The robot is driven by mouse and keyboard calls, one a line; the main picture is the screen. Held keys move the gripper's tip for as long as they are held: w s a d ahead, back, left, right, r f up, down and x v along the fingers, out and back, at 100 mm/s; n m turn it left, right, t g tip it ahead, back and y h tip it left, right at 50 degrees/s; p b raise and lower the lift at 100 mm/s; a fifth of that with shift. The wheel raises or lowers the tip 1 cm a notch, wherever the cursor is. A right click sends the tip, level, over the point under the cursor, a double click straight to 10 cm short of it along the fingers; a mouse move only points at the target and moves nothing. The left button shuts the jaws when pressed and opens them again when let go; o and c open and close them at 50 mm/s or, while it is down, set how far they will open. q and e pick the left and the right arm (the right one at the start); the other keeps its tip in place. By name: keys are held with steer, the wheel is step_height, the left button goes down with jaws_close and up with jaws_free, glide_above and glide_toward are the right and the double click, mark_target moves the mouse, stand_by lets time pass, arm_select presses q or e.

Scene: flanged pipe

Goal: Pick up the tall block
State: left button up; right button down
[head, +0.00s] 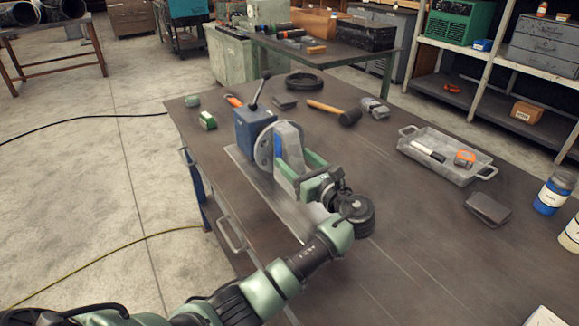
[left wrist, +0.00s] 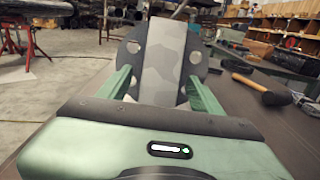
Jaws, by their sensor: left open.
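The tall block (head: 289,137) is a grey, patchy upright piece in front of a round grey flange disc (head: 263,148) on the table. In the left wrist view the block (left wrist: 163,62) fills the middle, with the holed flange disc (left wrist: 130,72) behind it. My left gripper (head: 298,172) is open, with its green fingers pointing at the block. In the left wrist view its fingers (left wrist: 158,82) show on either side of the block's lower part. I cannot tell whether they touch it. The block's lower end is hidden by the gripper body. My right gripper is not in view.
A blue housing with a lever (head: 252,128) stands beside the disc. A mallet (head: 333,111), a black ring (head: 304,81) and a grey tray (head: 447,158) lie on the dark table (head: 420,240). The table's right front is mostly clear.

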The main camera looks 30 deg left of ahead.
arm_select(q)
steer(key=x, duration=0.3)
steer(key=shift+r, duration=0.15)
steer(key=shift+w+a, duration=0.1)
steer(key=shift+a, duration=0.15)
steer(key=shift+d, duration=0.1)
jaws_close()
steer(key=shift+r, duration=0.1)
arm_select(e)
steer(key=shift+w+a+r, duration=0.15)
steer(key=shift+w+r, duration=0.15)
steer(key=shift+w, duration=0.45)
arm_select(q)
steer(key=shift+d+r, duration=0.1)
